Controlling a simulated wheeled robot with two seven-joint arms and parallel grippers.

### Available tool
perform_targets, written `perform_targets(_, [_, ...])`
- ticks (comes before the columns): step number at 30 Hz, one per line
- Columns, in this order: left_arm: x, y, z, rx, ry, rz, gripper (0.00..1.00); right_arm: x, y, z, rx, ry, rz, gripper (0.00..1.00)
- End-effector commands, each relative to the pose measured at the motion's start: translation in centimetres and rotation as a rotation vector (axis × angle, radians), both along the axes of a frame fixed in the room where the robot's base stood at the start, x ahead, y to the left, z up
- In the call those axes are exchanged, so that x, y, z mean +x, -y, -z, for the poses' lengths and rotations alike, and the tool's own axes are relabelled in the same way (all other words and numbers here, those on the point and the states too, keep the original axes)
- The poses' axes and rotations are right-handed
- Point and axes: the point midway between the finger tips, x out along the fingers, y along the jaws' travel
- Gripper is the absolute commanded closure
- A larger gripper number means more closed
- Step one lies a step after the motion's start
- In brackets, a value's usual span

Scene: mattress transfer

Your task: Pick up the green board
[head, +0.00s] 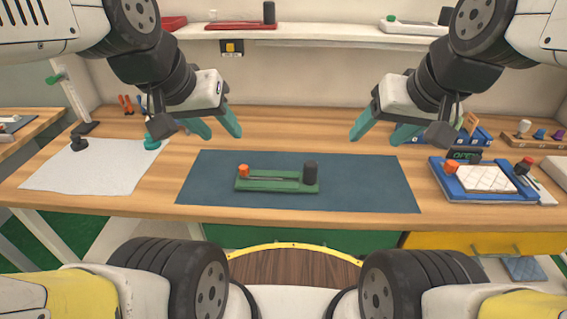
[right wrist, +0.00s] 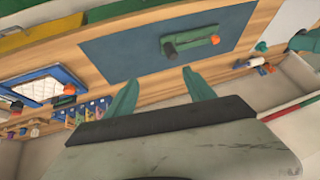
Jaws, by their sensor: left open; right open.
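The green board (head: 270,186) lies flat on the dark blue mat (head: 370,185) in the middle of the bench. It carries an orange knob at its left end and a black cylinder at its right end. It also shows in the right wrist view (right wrist: 200,43). My left gripper (head: 218,130) is open and empty, above the bench behind and left of the board. My right gripper (head: 378,132) is open and empty, above the bench behind and right of the board. Its two green fingers (right wrist: 160,90) stand apart in the right wrist view, clear of the board.
A blue tray (head: 478,202) with a white quilted pad, an orange knob and a black knob stands at the right. A white sheet (head: 95,165) with a black knob and a green knob lies at the left. Coloured pegs stand at the back right. The mat around the board is clear.

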Motion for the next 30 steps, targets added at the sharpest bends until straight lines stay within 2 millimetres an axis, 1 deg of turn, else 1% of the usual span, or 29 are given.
perform_targets(1, [0.0,0.0,0.0,0.0,0.0,0.0,0.55,0.0,0.0,0.0,0.0,0.0,0.0,0.31])
perform_targets(4, [0.0,0.0,0.0,0.0,0.0,0.0,0.55,0.4,-0.2,0.0,0.016,-0.015,0.013,0.12])
perform_targets(6, [0.0,0.0,0.0,0.0,0.0,0.0,0.55,1.1,-0.6,0.2,0.052,-0.047,0.047,0.0])
perform_targets(8, [0.0,0.0,0.0,0.0,0.0,0.0,0.55,2.2,-1.1,0.4,0.1,-0.093,0.096,0.0])
perform_targets(11, [0.0,0.0,0.0,0.0,0.0,0.0,0.55,4.6,-2.5,1.2,0.191,-0.202,0.22,0.0])
perform_targets(14, [0.0,0.0,0.0,0.0,0.0,0.0,0.55,7.3,-4.2,2.6,0.268,-0.32,0.378,0.0])
perform_targets(17, [0.0,0.0,0.0,0.0,0.0,0.0,0.55,9.9,-6.1,4.4,0.317,-0.429,0.549,0.0])
perform_targets(18, [0.0,0.0,0.0,0.0,0.0,0.0,0.55,10.9,-6.9,5.3,0.329,-0.469,0.62,0.0])
perform_targets(20, [0.0,0.0,0.0,0.0,0.0,0.0,0.55,12.3,-8.2,6.7,0.341,-0.521,0.731,0.0])
perform_targets(24, [0.0,0.0,0.0,0.0,0.0,0.0,0.55,15.1,-11.2,10.6,0.338,-0.607,0.999,0.0])
perform_targets(26, [0.0,0.0,0.0,0.0,0.0,0.0,0.55,16.1,-12.5,12.5,0.329,-0.626,1.115,0.0])
perform_targets(27, [0.0,0.0,0.0,0.0,0.0,0.0,0.55,16.7,-13.3,13.7,0.321,-0.631,1.189,0.0])
perform_targets(30, [0.0,0.0,0.0,0.0,0.0,0.0,0.55,17.8,-15.0,16.5,0.302,-0.623,1.352,0.0])
